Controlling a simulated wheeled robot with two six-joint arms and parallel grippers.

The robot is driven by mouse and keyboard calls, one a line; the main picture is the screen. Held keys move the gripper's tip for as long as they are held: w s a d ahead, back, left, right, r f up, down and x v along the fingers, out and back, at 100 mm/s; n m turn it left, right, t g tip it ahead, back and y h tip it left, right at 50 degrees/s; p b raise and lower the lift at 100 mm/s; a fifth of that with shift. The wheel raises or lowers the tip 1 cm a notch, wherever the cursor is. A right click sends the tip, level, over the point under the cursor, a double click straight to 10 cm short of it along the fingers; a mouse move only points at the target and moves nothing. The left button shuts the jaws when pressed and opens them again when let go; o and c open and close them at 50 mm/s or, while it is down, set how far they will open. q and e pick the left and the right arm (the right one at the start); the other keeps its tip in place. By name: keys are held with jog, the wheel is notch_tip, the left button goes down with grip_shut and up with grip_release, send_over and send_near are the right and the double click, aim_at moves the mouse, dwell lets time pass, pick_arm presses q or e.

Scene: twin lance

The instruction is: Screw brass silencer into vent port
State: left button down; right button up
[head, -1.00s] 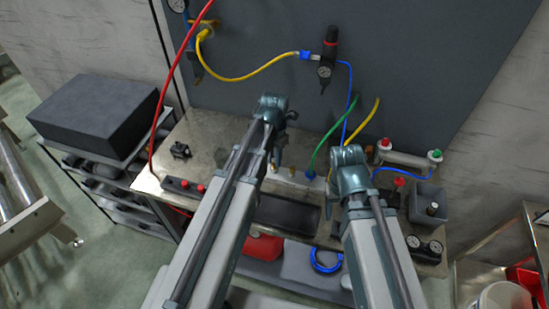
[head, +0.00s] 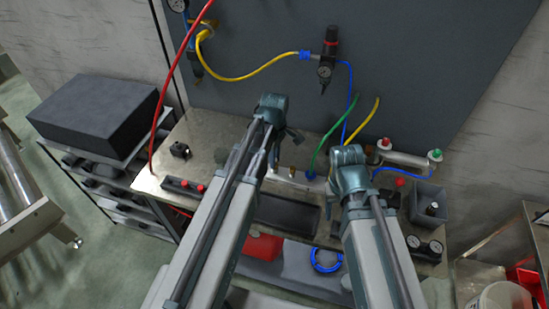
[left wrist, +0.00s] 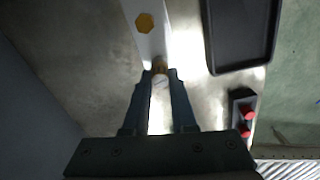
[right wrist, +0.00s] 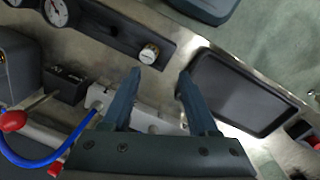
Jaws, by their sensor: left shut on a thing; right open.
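My left gripper (left wrist: 161,77) is shut on a small brass silencer with a pale, bright end (left wrist: 160,80). The silencer sits over or against the white valve block (left wrist: 153,45); I cannot tell whether it is in the port. A brass hex fitting (left wrist: 145,22) shows further along the block. In the head view my left gripper (head: 287,138) is over the bench, near the block (head: 285,179). My right gripper (right wrist: 159,76) is open and empty, over the bench beside the block (right wrist: 150,119).
A black tray (head: 287,214) lies at the bench front. A dark box with red buttons (head: 183,186) is left of it. Green, yellow and blue hoses (head: 319,154) rise behind the block. Gauges (head: 424,246) and a grey bin (head: 425,198) are at the right.

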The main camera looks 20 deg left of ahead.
pick_arm(q)
jog(key=m, duration=0.9)
jog(key=c, duration=0.9)
grip_release()
jog(key=shift+o, duration=0.2)
